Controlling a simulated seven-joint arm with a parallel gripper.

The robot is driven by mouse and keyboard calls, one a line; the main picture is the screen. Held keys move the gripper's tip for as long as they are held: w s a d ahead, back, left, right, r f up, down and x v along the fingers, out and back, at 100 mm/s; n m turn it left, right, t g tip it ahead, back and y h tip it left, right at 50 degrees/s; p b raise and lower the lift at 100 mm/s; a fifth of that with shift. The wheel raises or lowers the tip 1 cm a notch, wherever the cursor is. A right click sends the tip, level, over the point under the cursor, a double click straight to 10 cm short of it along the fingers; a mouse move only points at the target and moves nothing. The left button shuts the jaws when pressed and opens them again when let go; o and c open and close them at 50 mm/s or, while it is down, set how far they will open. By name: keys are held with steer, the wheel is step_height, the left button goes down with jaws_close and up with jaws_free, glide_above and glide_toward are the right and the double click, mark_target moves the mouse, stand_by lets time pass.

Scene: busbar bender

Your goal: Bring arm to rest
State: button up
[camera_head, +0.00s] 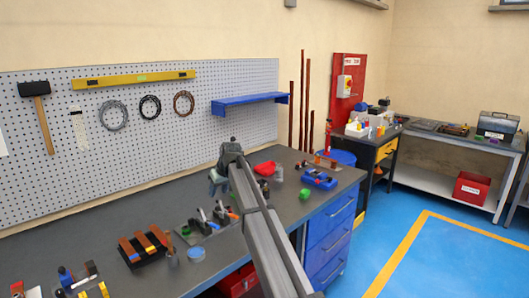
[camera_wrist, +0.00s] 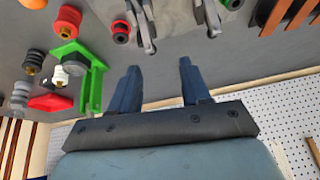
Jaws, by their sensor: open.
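My arm (camera_head: 262,225) reaches from the bottom of the head view out over the long grey workbench (camera_head: 120,240). My gripper (camera_head: 217,190) is at its far end, small and partly hidden, over the back part of the bench. In the wrist view my gripper (camera_wrist: 158,65) shows two dark blue fingers set wide apart, with nothing between them. The bench top lies beyond the fingertips. Whether the fingers are close to its surface is hard to tell.
The wrist view shows a green bracket (camera_wrist: 95,80), red insulators (camera_wrist: 67,20) and grey clamps (camera_wrist: 140,25). Copper bars (camera_head: 145,243) lie front left, a red tray (camera_head: 265,168) and blue holder (camera_head: 319,179) to the right. A pegboard (camera_head: 60,180) with a blue shelf (camera_head: 248,101) stands behind.

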steer(key=w+d+f+m+t, duration=0.1)
steer(key=w+d+m, duration=0.25)
steer(key=d, duration=1.25)
steer(key=w+d+m+t, duration=0.2)
steer(key=w+d+m, duration=0.15)
steer(key=d, duration=1.25)
steer(key=s+d+f+m+h, duration=0.1)
steer(key=s+d+f+h, duration=0.1)
steer(key=d+f, duration=0.65)
steer(key=s+a+f+g, duration=0.1)
steer(key=s+f+g, duration=0.2)
steer(key=s+f, duration=1.35)
steer(key=s+a+f+g, duration=0.25)
steer(key=s+f, duration=1.05)
steer(key=f, duration=0.7)
steer(key=s+a+f+g, duration=0.15)
steer(key=s+f, duration=0.25)
steer(key=s, duration=0.4)
steer(key=s+f+g, duration=0.2)
steer(key=s+f, duration=0.2)
steer(key=s, duration=0.3)
steer(key=s+f+g, duration=0.1)
steer(key=s+f, duration=0.2)
steer(key=s, duration=0.5)
steer(key=s+f+g+h, duration=0.1)
steer(key=s+f+g, duration=0.1)
steer(key=s, duration=2)
steer(key=shift+s+a+f+g+h, duration=0.2)
steer(key=shift+g+h, duration=0.2)
steer(key=shift+g, duration=0.4)
